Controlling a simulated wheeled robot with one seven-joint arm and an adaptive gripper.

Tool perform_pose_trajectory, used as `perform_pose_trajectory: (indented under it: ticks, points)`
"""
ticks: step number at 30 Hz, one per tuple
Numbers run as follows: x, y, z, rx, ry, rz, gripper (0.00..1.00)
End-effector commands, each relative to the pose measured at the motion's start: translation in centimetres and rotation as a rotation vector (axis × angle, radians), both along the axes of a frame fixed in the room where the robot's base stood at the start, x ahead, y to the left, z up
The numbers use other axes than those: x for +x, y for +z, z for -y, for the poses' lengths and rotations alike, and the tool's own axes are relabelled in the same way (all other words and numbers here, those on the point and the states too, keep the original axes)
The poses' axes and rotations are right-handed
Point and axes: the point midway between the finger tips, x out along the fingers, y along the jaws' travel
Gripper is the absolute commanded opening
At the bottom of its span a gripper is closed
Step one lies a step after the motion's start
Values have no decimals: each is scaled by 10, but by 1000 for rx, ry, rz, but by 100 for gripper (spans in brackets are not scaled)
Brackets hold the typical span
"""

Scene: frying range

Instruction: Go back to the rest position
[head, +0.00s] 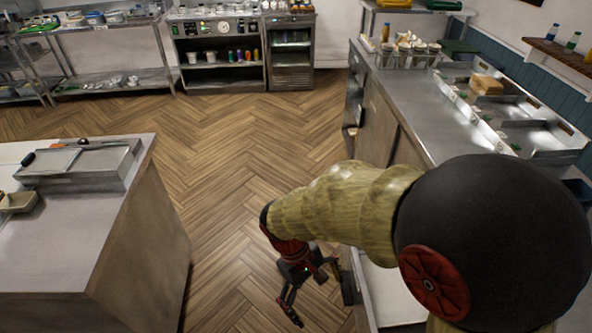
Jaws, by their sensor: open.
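My gripper (318,298) hangs at the end of my bent arm, low in the middle of the head view. Its dark fingers are spread open, with nothing seen between them. Wooden floor shows behind and around it. A steel counter edge is just to its right; I cannot tell if they touch.
A steel-topped island (60,245) with a tray (75,181) stands at the left. A long steel counter (415,95) with bins runs along the right. Shelves (115,80) and a small fridge (290,60) line the back. The wooden floor (230,150) between is clear.

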Motion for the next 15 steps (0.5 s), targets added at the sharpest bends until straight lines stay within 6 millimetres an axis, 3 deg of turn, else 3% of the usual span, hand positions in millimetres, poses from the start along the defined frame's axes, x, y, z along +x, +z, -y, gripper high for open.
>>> perform_pose_trajectory:
  ticks: [3, 15]
  points:
    - [1, 32, 12, 95, -104, 101, 100]
    - [-13, 126, 62, 336, -401, 441, 100]
